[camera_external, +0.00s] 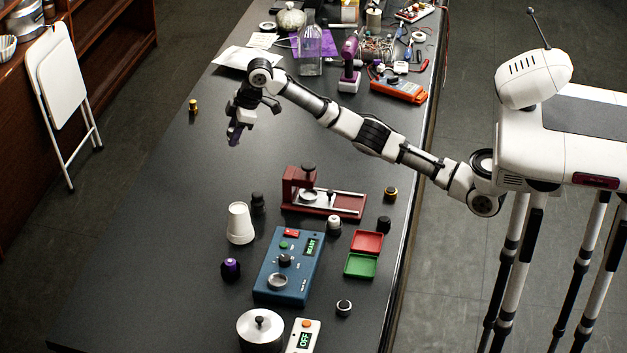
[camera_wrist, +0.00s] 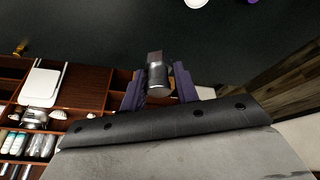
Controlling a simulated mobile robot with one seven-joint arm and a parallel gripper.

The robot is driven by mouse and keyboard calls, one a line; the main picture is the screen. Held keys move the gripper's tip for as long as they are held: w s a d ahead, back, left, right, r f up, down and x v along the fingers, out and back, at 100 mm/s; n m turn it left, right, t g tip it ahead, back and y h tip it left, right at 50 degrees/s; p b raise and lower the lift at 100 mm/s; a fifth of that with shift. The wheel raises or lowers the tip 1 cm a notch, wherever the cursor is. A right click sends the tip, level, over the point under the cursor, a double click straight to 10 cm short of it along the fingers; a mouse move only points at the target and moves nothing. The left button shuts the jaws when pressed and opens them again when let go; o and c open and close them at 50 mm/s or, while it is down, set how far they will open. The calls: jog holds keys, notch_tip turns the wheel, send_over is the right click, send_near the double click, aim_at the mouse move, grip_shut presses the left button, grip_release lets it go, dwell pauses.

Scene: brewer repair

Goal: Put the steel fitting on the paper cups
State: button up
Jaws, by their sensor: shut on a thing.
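The steel fitting (camera_wrist: 158,76) is a small metallic cylinder with a darker band. It sits between the two purple fingers of my gripper (camera_wrist: 159,90) in the wrist view. In the external view my gripper (camera_external: 237,132) hangs over the far left part of the dark table, and the fitting is too small to make out there. The paper cups (camera_external: 240,223) are a white, upside-down stack on the table, nearer the camera than my gripper and clearly apart from it. A white round shape at the top edge of the wrist view may be the cups.
A dark knob-like part (camera_external: 258,202) stands close beside the cups, and a red press (camera_external: 325,195) is to their right. A purple-topped part (camera_external: 230,269) and a blue control box (camera_external: 288,265) are nearer the camera. The table left of the cups is clear.

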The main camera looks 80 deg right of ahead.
notch_tip(320, 180, up, 3)
send_over(233, 208)
jog(key=s+d, duration=0.1)
jog(key=f+p, duration=0.1)
jog(key=f, duration=0.5)
jog(key=f+p, duration=0.1)
jog(key=f, duration=0.6)
jog(key=f+p, duration=0.1)
jog(key=f, duration=0.5)
jog(key=shift+s+a+f+p, duration=0.35)
jog(key=shift+f+p, duration=0.05)
jog(key=shift+f, duration=0.2)
jog(key=o, duration=1)
jog(key=shift+r, duration=0.1)
